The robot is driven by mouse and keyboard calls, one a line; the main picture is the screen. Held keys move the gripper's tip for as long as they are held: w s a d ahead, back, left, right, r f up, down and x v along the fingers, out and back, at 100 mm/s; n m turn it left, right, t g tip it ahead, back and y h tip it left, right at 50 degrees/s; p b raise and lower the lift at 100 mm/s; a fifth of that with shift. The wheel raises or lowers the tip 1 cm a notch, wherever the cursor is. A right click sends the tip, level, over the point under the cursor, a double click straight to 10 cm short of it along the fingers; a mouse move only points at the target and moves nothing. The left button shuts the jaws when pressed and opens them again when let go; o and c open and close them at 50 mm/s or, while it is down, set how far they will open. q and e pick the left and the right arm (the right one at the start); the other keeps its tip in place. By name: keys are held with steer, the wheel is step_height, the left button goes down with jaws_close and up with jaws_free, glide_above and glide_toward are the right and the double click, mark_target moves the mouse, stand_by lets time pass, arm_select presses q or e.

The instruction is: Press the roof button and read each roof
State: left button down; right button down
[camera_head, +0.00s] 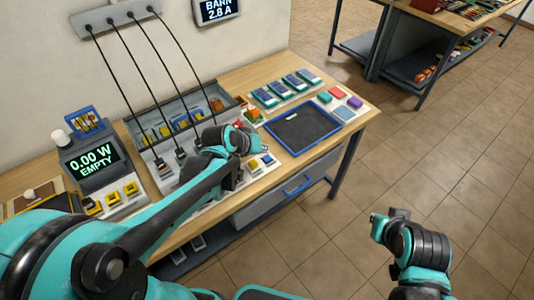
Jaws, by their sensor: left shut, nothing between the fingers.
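A wall display (218,9) at the top shows "BARN 2.8 A"; its top edge is cut off. A grey meter on the bench has a screen (93,161) that reads "0.00 W EMPTY". I cannot make out which part is the roof button. My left arm reaches over the bench from the lower left, and my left gripper (262,146) is shut and empty above the bench, left of the dark tray. What lies directly beneath it is partly hidden. My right gripper (384,220) is off the bench over the floor at right; its fingers are not clear.
The wooden bench (340,88) holds a dark tray (303,128), several teal-and-grey units (282,88) and coloured blocks (354,102). Another bench (440,17) stands behind; tiled floor at right is clear.

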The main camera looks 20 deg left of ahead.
arm_select(q)
steer(key=n+h+p, duration=0.1)
steer(key=p, duration=0.2)
glide_above(265, 159)
step_height(265, 159, down, 3)
steer(key=shift+s+d+f+t, duration=0.1)
steer(key=shift+f+t, duration=0.2)
steer(key=shift+f, duration=0.15)
step_height(265, 159, down, 8)
steer(key=b, duration=0.6)
steer(key=shift+f, duration=0.2)
steer(key=shift+f+b, duration=0.2)
steer(key=shift+b, duration=0.25)
stand_by(0.4)
steer(key=shift+f+b, duration=0.4)
steer(key=shift+b, duration=0.1)
